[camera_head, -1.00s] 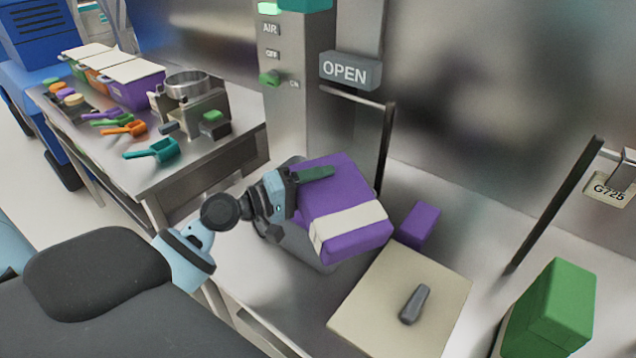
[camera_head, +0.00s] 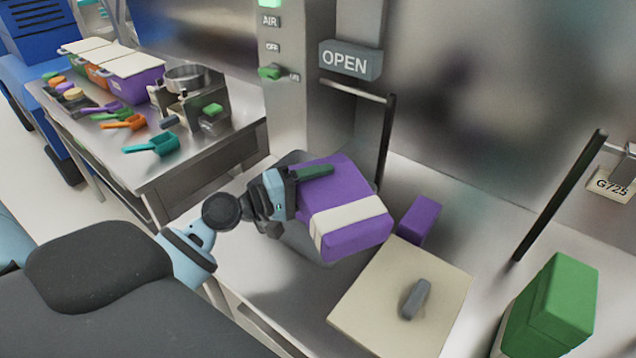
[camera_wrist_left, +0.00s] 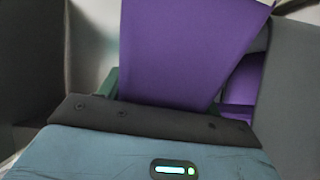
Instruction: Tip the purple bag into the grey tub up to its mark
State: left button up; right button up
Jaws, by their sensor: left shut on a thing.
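The purple bag (camera_head: 345,238) with a cream band is held tilted over the grey tub (camera_head: 303,243) in the head view. My left gripper (camera_head: 300,183) is shut on the bag's upper left part. The bag hides most of the tub, and I cannot see the mark. In the left wrist view the bag (camera_wrist_left: 185,50) fills the middle, between grey tub walls (camera_wrist_left: 290,85). Some purple shows lower down beside it (camera_wrist_left: 240,85); I cannot tell whether it is tub contents. My right gripper is not in view.
A cream lid (camera_head: 375,290) with a grey handle lies right of the tub. A small purple block (camera_head: 419,220) stands behind it, and a green box (camera_head: 550,310) stands at the right. A metal post with an OPEN sign (camera_head: 348,62) rises behind. A side table (camera_head: 185,165) holds scoops and bins.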

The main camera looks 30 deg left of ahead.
pick_arm(q)
jog(key=shift+f+n, duration=0.35)
jog(key=shift+n, duration=0.05)
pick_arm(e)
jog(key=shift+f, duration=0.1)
pick_arm(q)
jog(key=shift+r+m+b, duration=0.35)
jog(key=shift+m+b, duration=0.25)
jog(key=shift+m, duration=0.5)
jog(key=shift+r, duration=0.25)
jog(key=shift+r+m+p, duration=0.85)
jog(key=shift+r+m, duration=0.25)
jog(key=shift+r, duration=1.15)
jog(key=shift+f, duration=0.1)
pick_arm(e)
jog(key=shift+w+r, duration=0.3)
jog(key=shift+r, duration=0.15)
